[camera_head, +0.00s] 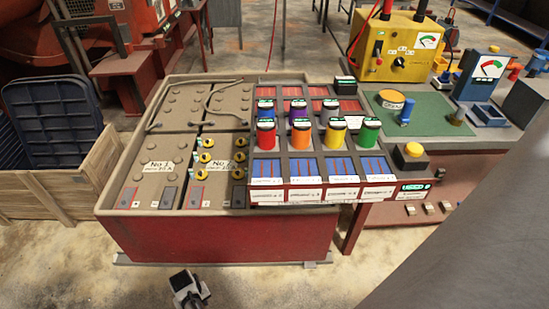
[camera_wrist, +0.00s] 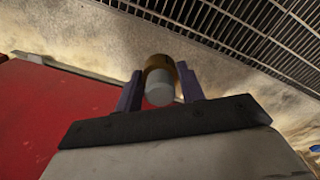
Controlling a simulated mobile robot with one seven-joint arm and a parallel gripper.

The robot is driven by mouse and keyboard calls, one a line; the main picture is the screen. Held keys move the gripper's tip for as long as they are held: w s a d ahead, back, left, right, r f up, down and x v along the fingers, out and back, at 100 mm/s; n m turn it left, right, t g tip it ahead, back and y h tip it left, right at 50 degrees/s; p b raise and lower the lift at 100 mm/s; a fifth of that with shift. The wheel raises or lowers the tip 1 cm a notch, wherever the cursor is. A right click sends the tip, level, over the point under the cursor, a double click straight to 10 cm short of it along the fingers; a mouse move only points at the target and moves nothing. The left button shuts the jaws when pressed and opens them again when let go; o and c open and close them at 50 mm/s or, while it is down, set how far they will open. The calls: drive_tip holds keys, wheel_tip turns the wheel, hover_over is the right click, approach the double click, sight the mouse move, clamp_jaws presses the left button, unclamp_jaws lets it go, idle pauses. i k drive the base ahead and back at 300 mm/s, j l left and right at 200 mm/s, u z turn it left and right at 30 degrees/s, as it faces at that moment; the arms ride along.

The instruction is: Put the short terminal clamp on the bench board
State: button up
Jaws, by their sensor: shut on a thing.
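My gripper (camera_wrist: 160,88) is shut on a small short cylinder (camera_wrist: 159,84), gold-brown around the top and grey at the near end, held between two purple fingers. It looks like the short terminal clamp, but no label shows. In the head view my gripper (camera_head: 188,289) is low in front of the red case (camera_head: 215,238), above the floor; the held piece cannot be made out there. The green board (camera_head: 437,133) on the bench at the right looks like the bench board. A yellow round piece and a blue piece stand on it.
Yellow ring pieces (camera_head: 205,143) sit on the battery top (camera_head: 160,145). A rack (camera_head: 300,168) with coloured jars stands between it and the green board. A yellow charger (camera_head: 395,47) and a meter box (camera_head: 482,75) stand behind. A wooden crate (camera_head: 70,185) is at left.

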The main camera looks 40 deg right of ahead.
sight(437, 104)
drive_tip(key=k+l, duration=0.5)
drive_tip(key=k+l+z, duration=0.35)
drive_tip(key=k+l, duration=0.1)
drive_tip(key=k, duration=0.05)
